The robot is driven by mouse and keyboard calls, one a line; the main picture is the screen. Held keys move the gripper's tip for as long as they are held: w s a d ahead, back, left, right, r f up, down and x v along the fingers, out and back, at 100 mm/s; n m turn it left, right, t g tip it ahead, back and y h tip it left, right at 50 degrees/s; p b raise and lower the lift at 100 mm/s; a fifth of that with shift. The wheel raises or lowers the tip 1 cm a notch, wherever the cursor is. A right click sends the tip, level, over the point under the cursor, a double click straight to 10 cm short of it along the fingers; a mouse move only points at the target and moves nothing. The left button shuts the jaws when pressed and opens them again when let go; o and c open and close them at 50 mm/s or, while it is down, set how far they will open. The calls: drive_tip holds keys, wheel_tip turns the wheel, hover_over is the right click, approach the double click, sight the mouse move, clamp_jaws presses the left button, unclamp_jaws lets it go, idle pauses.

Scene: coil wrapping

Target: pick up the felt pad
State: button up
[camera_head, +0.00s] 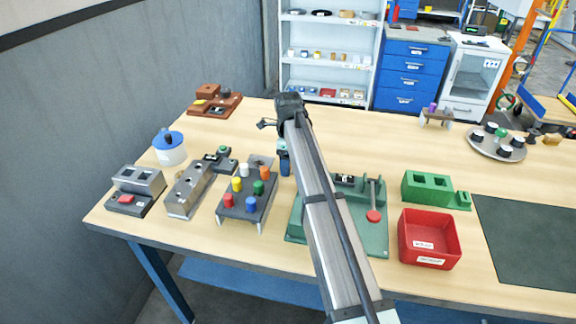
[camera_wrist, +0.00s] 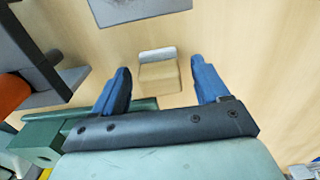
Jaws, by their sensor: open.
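A small tan block with a pale grey strip along its far edge, which looks like the felt pad (camera_wrist: 160,76), lies on the wooden table in the wrist view. My gripper (camera_wrist: 159,68) is open, with its two blue fingers on either side of the pad and a gap to each. The pad is apart from the fingers and nothing is held. In the head view my gripper (camera_head: 285,162) is low over the table, right of the peg rack; I cannot make out the pad there, where my arm covers part of the table.
The grey peg rack (camera_head: 247,205) with coloured pegs stands close on the left. A green fixture (camera_head: 373,236) with a red-knobbed lever lies under my arm. A red bin (camera_head: 430,240) and green block (camera_head: 430,188) are to the right. The table's far middle is clear.

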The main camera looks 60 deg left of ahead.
drive_tip(key=c, duration=1)
drive_tip(key=shift+c, duration=0.2)
drive_tip(key=shift+r, duration=0.15)
wheel_tip(320, 180, up, 10)
drive_tip(key=shift+f, duration=0.1)
